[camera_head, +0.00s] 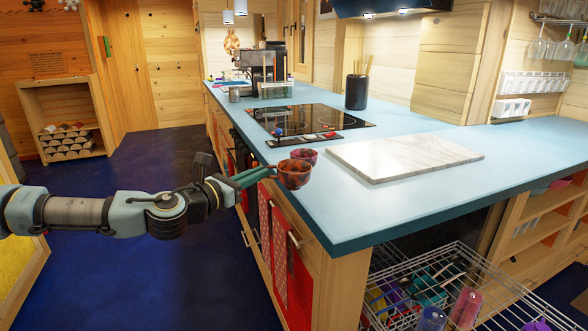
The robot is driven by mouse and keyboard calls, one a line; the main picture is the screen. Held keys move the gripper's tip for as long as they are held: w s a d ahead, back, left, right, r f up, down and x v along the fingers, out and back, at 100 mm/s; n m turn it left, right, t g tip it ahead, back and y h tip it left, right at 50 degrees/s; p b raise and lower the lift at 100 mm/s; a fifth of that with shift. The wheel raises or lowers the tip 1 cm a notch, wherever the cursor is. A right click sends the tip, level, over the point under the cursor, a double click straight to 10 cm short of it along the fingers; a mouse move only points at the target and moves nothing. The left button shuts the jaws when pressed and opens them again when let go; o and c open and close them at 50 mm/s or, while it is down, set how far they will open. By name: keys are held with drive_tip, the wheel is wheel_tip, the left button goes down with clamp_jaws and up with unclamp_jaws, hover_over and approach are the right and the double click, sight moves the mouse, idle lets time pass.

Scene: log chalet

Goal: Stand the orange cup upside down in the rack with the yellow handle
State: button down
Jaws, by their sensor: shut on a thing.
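My gripper (262,175) is shut on a reddish-orange cup (293,175) with darker patches. It holds the cup at the left edge of the blue counter, with its opening facing up. Whether the cup touches the counter I cannot tell. A wire rack (497,273) stands low at the lower right, below the counter, with several coloured things in it. A small yellow part (377,301) shows at its left, but I cannot tell whether it is a handle.
A pinkish-red bowl or cup (304,155) sits just behind the held cup. A white marble board (405,157) and a black hob (308,120) lie on the blue counter (430,200). A dark utensil pot (356,92) stands behind. The counter's front right is clear.

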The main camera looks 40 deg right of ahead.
sight(291, 170)
drive_tip(key=d+p, duration=0.1)
drive_tip(key=d, duration=0.3)
drive_tip(key=w+d+p, duration=0.1)
drive_tip(key=d, duration=0.2)
drive_tip(key=d+p, duration=0.1)
drive_tip(key=d, duration=0.3)
drive_tip(key=shift+w+d, duration=0.3)
drive_tip(key=shift+d, duration=0.05)
drive_tip(key=shift+d+r+p, duration=0.15)
drive_tip(key=shift+d+p, duration=0.3)
drive_tip(key=shift+d, duration=0.2)
wheel_tip(291, 170, down, 2)
drive_tip(key=shift+w+f+p, duration=0.15)
drive_tip(key=shift+f+p, duration=0.1)
drive_tip(key=shift+p, duration=0.2)
drive_tip(key=shift+f, duration=0.45)
drive_tip(key=c, duration=1)
unclamp_jaws()
drive_tip(key=shift+o, duration=0.2)
drive_tip(key=shift+a+f, duration=0.25)
drive_tip(key=shift+f, duration=0.1)
drive_tip(key=s+a+b, duration=0.1)
drive_tip(key=a+b, duration=0.2)
drive_tip(key=a, duration=0.7)
drive_tip(key=shift+s+r+b, duration=0.25)
drive_tip(key=shift+s+b, duration=0.1)
drive_tip(key=shift+b, duration=0.05)
